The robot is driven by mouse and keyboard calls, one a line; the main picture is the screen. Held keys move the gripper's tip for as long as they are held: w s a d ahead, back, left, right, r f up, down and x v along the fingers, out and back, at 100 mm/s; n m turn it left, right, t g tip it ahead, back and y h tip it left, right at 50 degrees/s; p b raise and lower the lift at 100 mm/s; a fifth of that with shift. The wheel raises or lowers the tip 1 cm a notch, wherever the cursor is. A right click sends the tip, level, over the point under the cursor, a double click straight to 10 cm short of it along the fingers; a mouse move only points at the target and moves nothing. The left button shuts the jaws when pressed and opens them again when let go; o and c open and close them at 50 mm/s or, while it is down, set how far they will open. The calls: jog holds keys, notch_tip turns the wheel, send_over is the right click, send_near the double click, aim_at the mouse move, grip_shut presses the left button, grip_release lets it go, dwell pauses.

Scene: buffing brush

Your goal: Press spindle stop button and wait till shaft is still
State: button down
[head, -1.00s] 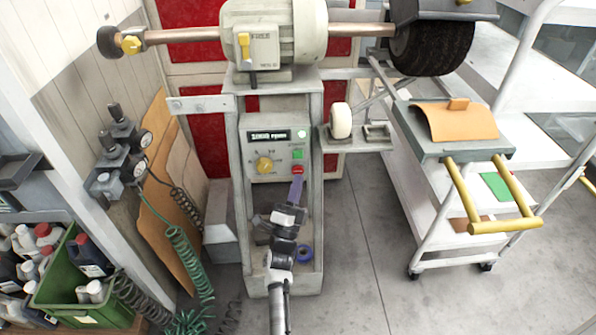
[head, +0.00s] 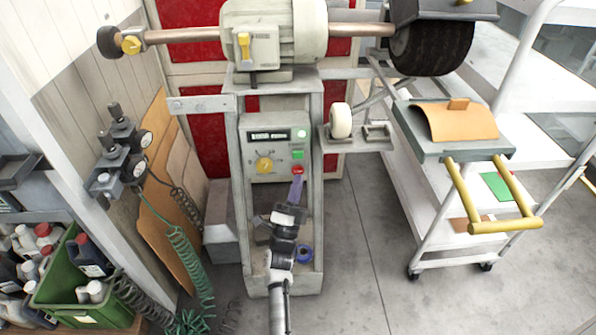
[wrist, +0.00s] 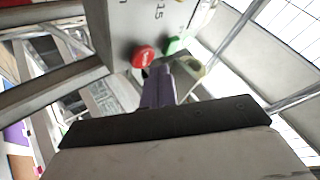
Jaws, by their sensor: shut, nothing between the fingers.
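The red stop button (head: 298,170) sits low on the right of the grey control panel (head: 252,175), below a green button (head: 298,155). In the wrist view the red button (wrist: 143,57) shows beside the green one (wrist: 171,45). My gripper (head: 297,180) is shut and empty, its purple-grey fingers pointing up at the red button; the fingers (wrist: 157,80) also show in the wrist view. I cannot tell whether the tips touch the button. The panel display (head: 268,135) is too small to read surely. The dark brush (head: 432,48) is on the shaft (head: 360,30); its motion is unclear.
A yellow knob (head: 264,164) is on the panel, left of the buttons. A white cart (head: 440,215) with yellow handles stands right. Green coiled hoses (head: 185,260) and a green crate (head: 75,285) of bottles are left. Bare floor lies between machine and cart.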

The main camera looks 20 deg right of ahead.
jog(key=shift+w, duration=0.1)
jog(key=shift+w+d+b, duration=0.1)
jog(key=shift+w+b, duration=0.25)
jog(key=shift+b, duration=0.1)
jog(key=shift+w+d+b, duration=0.15)
jog(key=shift+w+b, duration=0.2)
dwell(0.5)
jog(key=shift+s, duration=0.15)
jog(key=shift+s+a, duration=0.25)
jog(key=shift+s, duration=0.4)
jog(key=s, duration=0.2)
jog(key=s+a, duration=0.1)
jog(key=s, duration=0.1)
jog(key=shift+s+a, duration=0.2)
jog(key=shift+s, duration=0.2)
dwell(0.5)
